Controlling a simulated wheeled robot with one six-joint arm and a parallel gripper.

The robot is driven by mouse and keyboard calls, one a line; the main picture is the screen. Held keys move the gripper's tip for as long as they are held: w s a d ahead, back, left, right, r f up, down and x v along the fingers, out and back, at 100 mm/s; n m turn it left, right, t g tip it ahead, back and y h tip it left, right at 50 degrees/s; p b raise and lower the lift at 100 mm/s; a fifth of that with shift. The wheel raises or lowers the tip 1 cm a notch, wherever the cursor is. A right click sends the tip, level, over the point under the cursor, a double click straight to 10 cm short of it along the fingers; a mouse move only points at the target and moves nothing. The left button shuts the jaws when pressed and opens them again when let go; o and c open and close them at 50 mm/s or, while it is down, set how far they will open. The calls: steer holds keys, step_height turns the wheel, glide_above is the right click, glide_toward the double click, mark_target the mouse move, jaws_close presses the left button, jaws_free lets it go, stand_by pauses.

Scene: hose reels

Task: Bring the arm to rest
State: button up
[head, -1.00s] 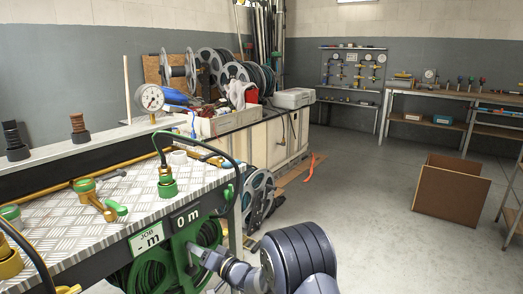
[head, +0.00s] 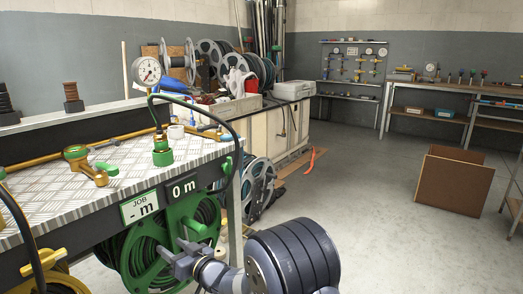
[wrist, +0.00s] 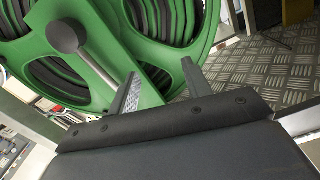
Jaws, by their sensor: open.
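My gripper (wrist: 158,85) is open in the wrist view, its two dark fingers apart with nothing between them. The green hose reel (wrist: 110,50) fills the upper left of that view, with its dark crank knob (wrist: 66,36) left of the fingers. I cannot tell whether the left finger touches the reel. In the head view my arm comes up from the bottom middle, and its end lies close to the front of the green reel (head: 148,258), which holds dark hose. The gripper's fingers are not clear there.
A yellow reel (head: 62,280) is at lower left. Grey reels (head: 258,185) stand behind. A brown box (head: 452,187) sits at right. The middle floor is clear.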

steer(key=s+d+f+n+b, duration=0.1)
steer(key=s+d+f+n, duration=0.1)
steer(key=s+d, duration=0.4)
steer(key=shift+s+d+f+n, duration=0.4)
steer(key=shift+s+n, duration=0.3)
steer(key=shift+s, duration=0.1)
